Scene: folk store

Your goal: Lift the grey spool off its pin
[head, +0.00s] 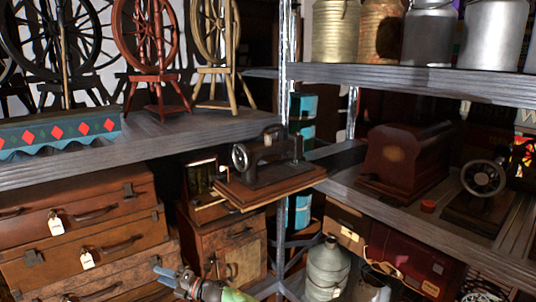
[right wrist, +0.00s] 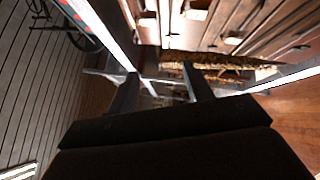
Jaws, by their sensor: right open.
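A dark sewing machine (head: 268,160) stands on a wooden base at the corner between the shelves, in the middle of the head view. A small dark grey shape (head: 275,130) on top of its arm may be the grey spool; it is too small to tell, and I cannot make out its pin. My right gripper (head: 165,275) is at the bottom of the head view, below and left of the machine and apart from it. In the right wrist view its two fingers (right wrist: 162,85) are spread with nothing seen between them. My left gripper is not in view.
A metal shelf post (head: 283,60) rises just behind the machine. Spinning wheels (head: 147,50) stand on the left shelf, with stacked suitcases (head: 85,220) below.

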